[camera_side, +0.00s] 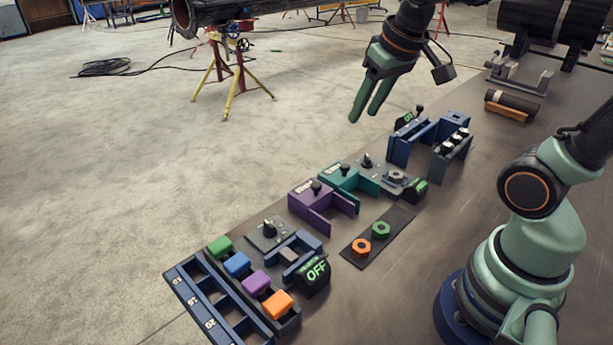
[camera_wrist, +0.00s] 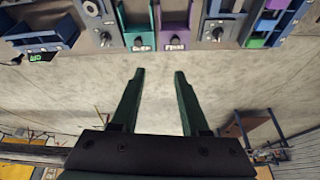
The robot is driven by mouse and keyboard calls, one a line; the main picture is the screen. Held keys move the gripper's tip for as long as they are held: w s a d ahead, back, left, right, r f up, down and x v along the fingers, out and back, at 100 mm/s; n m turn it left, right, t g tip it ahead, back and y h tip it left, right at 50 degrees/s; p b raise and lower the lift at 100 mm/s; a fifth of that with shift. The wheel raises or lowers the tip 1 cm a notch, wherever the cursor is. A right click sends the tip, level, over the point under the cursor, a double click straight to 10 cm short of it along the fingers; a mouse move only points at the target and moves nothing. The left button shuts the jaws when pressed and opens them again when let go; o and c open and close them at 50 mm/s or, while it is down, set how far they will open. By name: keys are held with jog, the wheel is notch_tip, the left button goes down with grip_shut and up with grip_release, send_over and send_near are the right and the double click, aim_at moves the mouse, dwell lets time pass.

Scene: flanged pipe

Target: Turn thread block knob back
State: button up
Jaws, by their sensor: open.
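A grey block with a ring-shaped fitting (camera_side: 395,177) and a black knob (camera_side: 366,160) sits mid-row; it looks like the thread block, though I cannot read a label. In the wrist view its knob (camera_wrist: 104,38) is at upper left, with the ring (camera_wrist: 91,9) above it. My gripper (camera_side: 363,118) is open and empty, raised above and behind the row in the side view, apart from every knob. In the wrist view my gripper's fingers (camera_wrist: 159,72) point toward the teal block (camera_wrist: 137,22) and the purple block (camera_wrist: 173,20), right of that knob.
Teal (camera_side: 345,178) and purple (camera_side: 320,205) blocks with black knobs stand beside the grey block. A blue fixture (camera_side: 408,140) stands on its other side. Another grey knob plate (camera_side: 268,232) and a tray of coloured blocks (camera_side: 205,310) lie at the near end.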

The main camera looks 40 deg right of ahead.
jog(key=s+a+n+t, duration=0.1)
jog(key=s+a+n, duration=0.1)
jog(key=s+a, duration=0.1)
jog(key=m+g, duration=0.5)
jog(key=m, duration=0.3)
send_over(368, 157)
notch_tip(368, 157, down, 11)
notch_tip(368, 157, down, 11)
jog(key=shift+d+f, duration=0.1)
jog(key=shift+f, duration=0.1)
grip_shut()
